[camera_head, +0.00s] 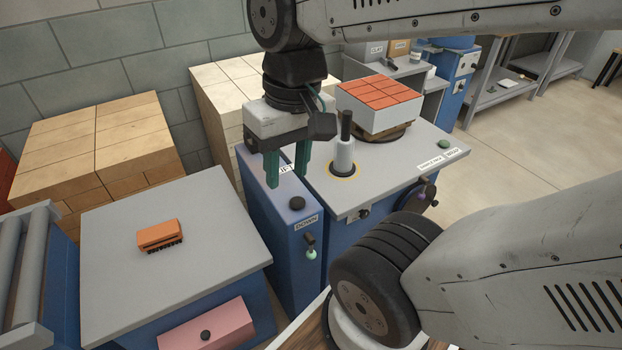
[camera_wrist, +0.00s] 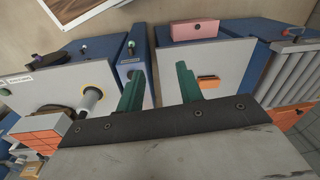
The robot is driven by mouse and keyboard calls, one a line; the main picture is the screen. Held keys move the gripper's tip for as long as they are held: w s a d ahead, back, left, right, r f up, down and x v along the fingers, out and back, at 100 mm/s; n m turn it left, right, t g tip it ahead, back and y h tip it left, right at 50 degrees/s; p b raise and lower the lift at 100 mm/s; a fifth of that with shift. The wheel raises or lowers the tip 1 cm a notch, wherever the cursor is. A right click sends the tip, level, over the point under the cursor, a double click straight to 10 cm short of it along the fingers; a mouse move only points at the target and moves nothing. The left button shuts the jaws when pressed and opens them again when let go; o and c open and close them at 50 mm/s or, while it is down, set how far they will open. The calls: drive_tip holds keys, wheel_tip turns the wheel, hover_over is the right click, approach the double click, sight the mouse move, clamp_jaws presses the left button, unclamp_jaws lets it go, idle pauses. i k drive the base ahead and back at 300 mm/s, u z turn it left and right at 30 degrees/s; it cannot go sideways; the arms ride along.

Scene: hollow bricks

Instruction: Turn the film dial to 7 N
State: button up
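My gripper (camera_head: 287,170) hangs above the narrow blue cabinet (camera_head: 283,235), its two green fingers apart with nothing between them. The gripper also shows in the wrist view (camera_wrist: 160,80). I cannot tell for sure which control is the film dial. A small dark knob (camera_head: 363,213) sits on the front edge of the grey-topped blue bench, and a dark purple control (camera_head: 423,194) sits farther right on its front. Their markings are too small to read. My gripper is left of both and touches neither.
The grey-topped bench (camera_head: 385,185) carries a white post and a block with orange tiles (camera_head: 380,105). An orange brush (camera_head: 160,235) lies on the left table (camera_head: 100,260). Brick stacks stand behind.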

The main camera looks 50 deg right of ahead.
sight(364, 214)
drive_tip(key=u, duration=1.3)
drive_tip(key=k, duration=1)
drive_tip(key=z, duration=1.8)
drive_tip(key=i, duration=0.5)
drive_tip(key=z, duration=1.8)
drive_tip(key=k, duration=0.85)
drive_tip(key=u, duration=1.25)
